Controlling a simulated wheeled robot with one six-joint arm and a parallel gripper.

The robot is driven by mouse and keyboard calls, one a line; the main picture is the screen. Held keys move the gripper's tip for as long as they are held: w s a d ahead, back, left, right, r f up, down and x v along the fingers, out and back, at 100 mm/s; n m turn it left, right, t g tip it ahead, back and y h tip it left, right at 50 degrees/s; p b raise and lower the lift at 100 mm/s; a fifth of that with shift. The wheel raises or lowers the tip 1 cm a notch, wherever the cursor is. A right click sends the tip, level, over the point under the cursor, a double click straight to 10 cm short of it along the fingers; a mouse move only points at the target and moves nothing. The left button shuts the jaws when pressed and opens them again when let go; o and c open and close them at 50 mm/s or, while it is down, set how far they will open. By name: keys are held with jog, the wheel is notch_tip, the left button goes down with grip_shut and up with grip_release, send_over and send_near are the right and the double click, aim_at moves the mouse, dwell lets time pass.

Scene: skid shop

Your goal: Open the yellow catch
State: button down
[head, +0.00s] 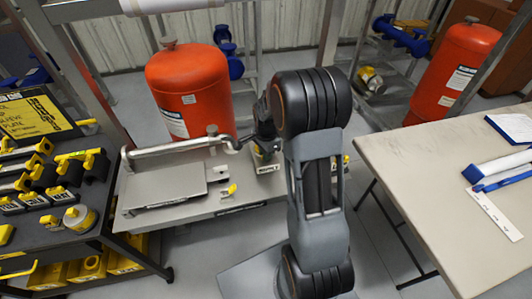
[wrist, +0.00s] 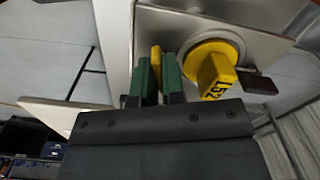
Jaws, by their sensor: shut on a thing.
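In the wrist view my gripper (wrist: 158,82) has two green fingers closed on a narrow yellow piece, the yellow catch (wrist: 155,58). Its upper end shows between the fingers, against a pale grey plate; the rest is hidden by the fingers and gripper body. Right of the fingers is a round yellow knob (wrist: 213,72) with a numbered grip, apart from them. In the head view my gripper (head: 262,150) is at the right part of the grey skid plate (head: 240,205), largely hidden by my arm. The catch cannot be made out there.
A pipe (head: 180,146) and a flat grey plate (head: 170,185) are on the skid, with a small yellow lever (head: 228,190). An orange tank (head: 190,90) stands behind. A tool bench (head: 75,240) is left; a pale table (head: 420,190) is right.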

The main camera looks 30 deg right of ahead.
jog(key=shift+m, duration=1.7)
jog(key=c, duration=1.7)
grip_release()
jog(key=shift+m, duration=0.3)
jog(key=o, duration=0.5)
jog(key=shift+r, duration=0.1)
jog(key=shift+r+p, duration=2.4)
jog(key=shift+r, duration=1.1)
